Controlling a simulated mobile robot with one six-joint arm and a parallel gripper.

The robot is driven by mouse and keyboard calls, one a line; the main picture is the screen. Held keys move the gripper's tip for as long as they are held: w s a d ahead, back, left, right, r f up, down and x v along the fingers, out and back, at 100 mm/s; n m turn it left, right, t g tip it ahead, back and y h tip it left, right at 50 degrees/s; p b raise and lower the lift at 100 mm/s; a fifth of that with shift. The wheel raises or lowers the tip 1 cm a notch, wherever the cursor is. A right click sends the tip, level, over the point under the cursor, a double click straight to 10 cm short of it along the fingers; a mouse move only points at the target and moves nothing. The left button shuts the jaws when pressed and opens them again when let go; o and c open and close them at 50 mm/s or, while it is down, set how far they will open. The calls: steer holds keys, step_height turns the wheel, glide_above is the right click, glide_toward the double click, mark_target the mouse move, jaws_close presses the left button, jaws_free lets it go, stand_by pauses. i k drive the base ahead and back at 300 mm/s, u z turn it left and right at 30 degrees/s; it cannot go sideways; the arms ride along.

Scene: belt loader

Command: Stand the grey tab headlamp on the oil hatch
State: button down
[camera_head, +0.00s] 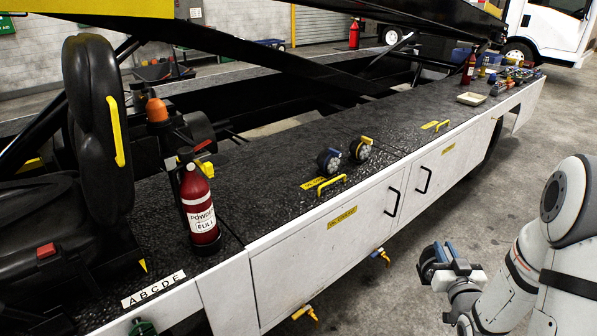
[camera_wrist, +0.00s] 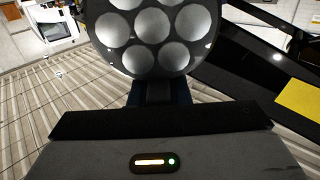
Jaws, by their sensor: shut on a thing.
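My gripper (camera_head: 452,268) is at the lower right in the head view, out over the floor in front of the white side panels. It is shut on a dark round headlamp (camera_head: 428,264). In the wrist view the lamp's face (camera_wrist: 152,35) shows several round silver lenses, just beyond the jaws. The black deck has a nearer yellow hatch handle (camera_head: 331,185) with a yellow label (camera_head: 313,184), and a farther handle (camera_head: 436,125).
Two other headlamps stand on the deck, one with a blue tab (camera_head: 328,161) and one with a yellow tab (camera_head: 360,150). A red extinguisher (camera_head: 199,205) stands at the left. A pale tray (camera_head: 471,99) and loose items lie at the far end. Deck between the hatch handles is mostly bare.

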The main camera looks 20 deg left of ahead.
mark_target(252, 185)
steer(key=z, duration=0.85)
steer(key=i, duration=0.1)
steer(key=u, duration=2.3)
steer(key=i, duration=0.6)
steer(key=z, duration=0.2)
steer(key=k, duration=0.55)
steer(key=u, duration=0.05)
